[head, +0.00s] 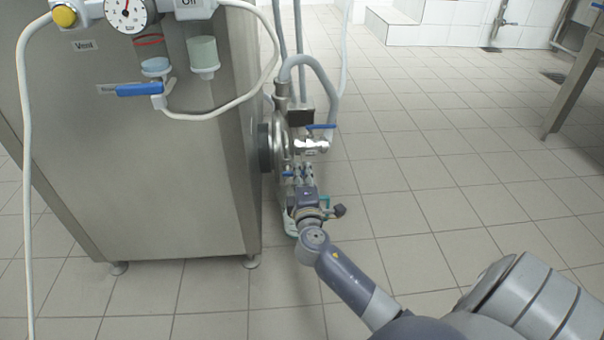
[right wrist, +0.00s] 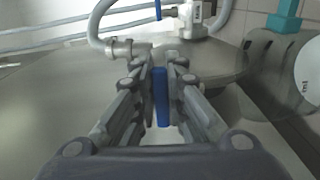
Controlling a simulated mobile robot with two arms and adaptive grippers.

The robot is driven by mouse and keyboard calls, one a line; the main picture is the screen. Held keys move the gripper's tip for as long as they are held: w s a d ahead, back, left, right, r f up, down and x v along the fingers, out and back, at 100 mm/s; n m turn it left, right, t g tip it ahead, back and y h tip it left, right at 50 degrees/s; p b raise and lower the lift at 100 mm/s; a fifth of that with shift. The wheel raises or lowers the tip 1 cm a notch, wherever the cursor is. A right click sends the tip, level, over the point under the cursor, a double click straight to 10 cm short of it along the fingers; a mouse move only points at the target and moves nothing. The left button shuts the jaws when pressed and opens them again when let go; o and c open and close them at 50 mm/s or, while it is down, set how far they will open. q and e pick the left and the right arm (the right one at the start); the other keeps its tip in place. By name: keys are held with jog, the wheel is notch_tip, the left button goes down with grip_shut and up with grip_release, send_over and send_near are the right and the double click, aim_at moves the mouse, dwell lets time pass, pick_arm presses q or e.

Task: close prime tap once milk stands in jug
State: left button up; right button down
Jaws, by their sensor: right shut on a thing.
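My right gripper (right wrist: 162,78) is shut on a slim blue tap lever (right wrist: 161,98), which stands between its two fingers in the right wrist view. In the head view the right gripper (head: 301,172) is small, low beside the machine's right side, and the lever is mostly hidden by it. A clear, jug-like vessel (right wrist: 262,62) with a pale marked area and a teal part shows at the right of the wrist view. In the head view teal edges (head: 325,202) show around my wrist. I cannot tell the milk level. My left gripper is out of view.
The steel machine (head: 165,190) with gauge and white hose stands at left. Another blue-handled valve (head: 321,127) and grey hoses rise just above my right gripper. Tiled floor (head: 430,190) is open to the right; a steel table leg (head: 568,95) stands at far right.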

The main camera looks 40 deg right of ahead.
aim_at(302, 171)
jog(key=shift+f, duration=0.1)
jog(key=c, duration=1.6)
grip_release()
notch_tip(302, 171, up, 10)
jog(key=shift+r, duration=0.1)
